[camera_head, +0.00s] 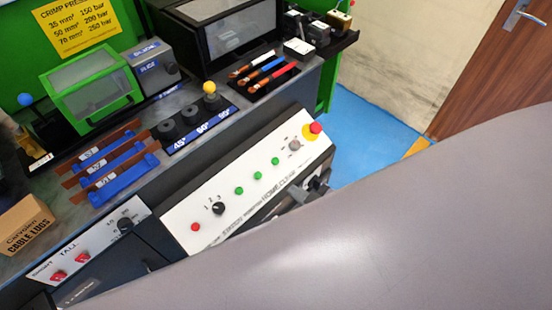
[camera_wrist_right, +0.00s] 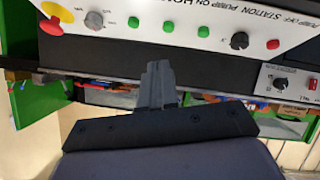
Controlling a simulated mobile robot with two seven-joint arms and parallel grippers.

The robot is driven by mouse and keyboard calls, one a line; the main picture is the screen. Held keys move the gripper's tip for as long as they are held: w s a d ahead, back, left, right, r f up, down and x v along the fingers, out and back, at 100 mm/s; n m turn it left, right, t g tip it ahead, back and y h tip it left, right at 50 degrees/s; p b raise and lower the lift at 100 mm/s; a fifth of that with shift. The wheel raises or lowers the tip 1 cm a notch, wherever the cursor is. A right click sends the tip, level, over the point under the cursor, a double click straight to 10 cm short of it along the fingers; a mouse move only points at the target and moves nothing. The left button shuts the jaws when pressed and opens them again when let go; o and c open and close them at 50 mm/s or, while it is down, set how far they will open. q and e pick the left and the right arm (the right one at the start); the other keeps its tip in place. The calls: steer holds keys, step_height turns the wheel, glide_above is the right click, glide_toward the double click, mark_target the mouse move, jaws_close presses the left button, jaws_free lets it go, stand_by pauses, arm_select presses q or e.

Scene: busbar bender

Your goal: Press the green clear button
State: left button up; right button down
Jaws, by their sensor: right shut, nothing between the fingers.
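The white control panel (camera_head: 180,222) holds a row of three green buttons. The upper-right green button (camera_head: 275,161) is nearest the grey knob; the others are the middle one (camera_head: 257,175) and lower-left one (camera_head: 238,190). Lettering below them includes "HOME" and what looks like "CLEAR"; which button it marks is hard to tell. In the right wrist view the row appears turned around, with one green button (camera_wrist_right: 133,22) nearest the grey knob. My right gripper (camera_wrist_right: 157,66) is shut and empty, apart from the buttons, its tips by the panel's lower edge. My left gripper is out of view.
The panel also has a red button (camera_head: 195,226), a black selector (camera_head: 218,208), a grey knob (camera_head: 295,145) and a red-and-yellow emergency stop (camera_head: 315,128). Blue holders (camera_head: 125,182) and tools on a mat (camera_head: 270,75) stand behind. My large grey arm covers the lower right.

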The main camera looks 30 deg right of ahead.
mark_target(275, 161)
steer(key=w+d+r+n+y+p, duration=0.1)
steer(key=w+d+r+n+y, duration=0.2)
steer(key=w+n, duration=0.6)
steer(key=shift+w+d+r+y, duration=0.25)
steer(key=shift+d+r+y, duration=0.1)
steer(key=shift+d, duration=0.2)
steer(key=w+f+b, duration=0.1)
steer(key=f+b, duration=0.1)
steer(key=w+f+b, duration=0.1)
steer(key=f+b, duration=0.1)
steer(key=a+f+b, duration=0.1)
steer(key=f+b, duration=0.1)
steer(key=shift+w+f+b, duration=0.2)
steer(key=shift+w+b, duration=0.15)
steer(key=shift+w, duration=0.05)
steer(key=shift+w+a+f+b, duration=0.15)
steer(key=shift+w+f+b, duration=0.15)
steer(key=shift+f+b, duration=0.2)
steer(key=shift+w+f, duration=0.1)
steer(key=shift+f, duration=0.05)
stand_by(0.4)
